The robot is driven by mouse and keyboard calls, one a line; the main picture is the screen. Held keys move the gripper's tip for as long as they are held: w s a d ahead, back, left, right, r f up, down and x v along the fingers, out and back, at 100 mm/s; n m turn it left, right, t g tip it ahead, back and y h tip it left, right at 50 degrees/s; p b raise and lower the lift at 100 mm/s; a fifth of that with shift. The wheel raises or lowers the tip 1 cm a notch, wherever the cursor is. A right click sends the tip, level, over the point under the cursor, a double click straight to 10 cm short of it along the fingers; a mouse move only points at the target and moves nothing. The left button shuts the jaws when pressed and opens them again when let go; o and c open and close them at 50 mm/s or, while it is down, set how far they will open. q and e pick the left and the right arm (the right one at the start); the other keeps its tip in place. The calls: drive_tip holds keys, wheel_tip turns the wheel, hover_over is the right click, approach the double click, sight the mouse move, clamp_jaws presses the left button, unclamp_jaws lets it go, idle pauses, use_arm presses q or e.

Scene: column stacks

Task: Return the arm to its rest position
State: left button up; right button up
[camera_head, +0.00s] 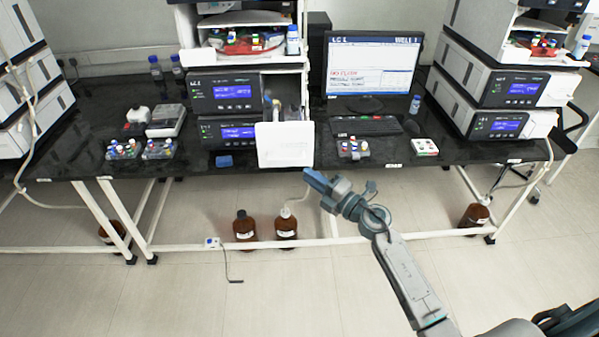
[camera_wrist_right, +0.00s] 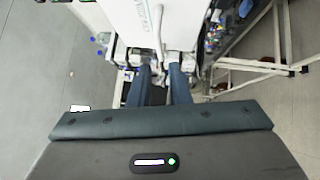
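My right arm reaches in from the lower right in the head view. Its gripper (camera_head: 316,181) hangs in front of the bench, just below and right of a white open door panel (camera_head: 284,155) on the middle column stack. In the right wrist view the two blue-grey fingers (camera_wrist_right: 161,72) stand apart with a gap between them, and I see nothing held. A white panel (camera_wrist_right: 140,20) lies beyond the fingertips in that view. My left gripper is not in view.
The black bench (camera_head: 80,125) carries instrument stacks (camera_head: 222,92), a monitor (camera_head: 371,70), a keyboard (camera_head: 365,126) and vial racks (camera_head: 125,149). Brown bottles (camera_head: 244,230) stand on the floor below, near the white bench frame (camera_head: 420,235). The floor in front is open.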

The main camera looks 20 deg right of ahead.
drive_tip(key=shift+s+d, duration=0.25)
drive_tip(key=shift+s, duration=0.2)
drive_tip(key=s+d+f+m+h, duration=0.15)
drive_tip(key=f+m, duration=0.25)
drive_tip(key=f, duration=0.4)
drive_tip(key=s+d+f+m+g+h+b, duration=0.1)
drive_tip(key=d+f+m+h, duration=0.2)
drive_tip(key=f, duration=0.6)
drive_tip(key=s+d+f+m+h, duration=0.2)
drive_tip(key=f+m, duration=0.2)
drive_tip(key=f, duration=0.4)
drive_tip(key=s+d+f+m+g+h, duration=0.1)
drive_tip(key=s+f+m+g+h, duration=0.15)
drive_tip(key=s+f, duration=0.4)
drive_tip(key=s+d+f+m+g+h, duration=0.1)
drive_tip(key=s+f+m+g, duration=0.15)
drive_tip(key=f, duration=0.75)
drive_tip(key=s+f+m+g+b, duration=0.1)
drive_tip(key=s+f+m+g, duration=0.4)
drive_tip(key=s+f, duration=1.3)
drive_tip(key=s+a+f+m+g, duration=0.1)
drive_tip(key=s+f+m+g, duration=0.1)
drive_tip(key=s, duration=0.9)
drive_tip(key=s+a+f+m+g, duration=0.1)
drive_tip(key=s+f+m+g, duration=0.1)
drive_tip(key=s, duration=1)
drive_tip(key=shift+a+f+g+b, duration=0.3)
drive_tip(key=shift+f+g, duration=0.2)
drive_tip(key=shift+f, duration=0.2)
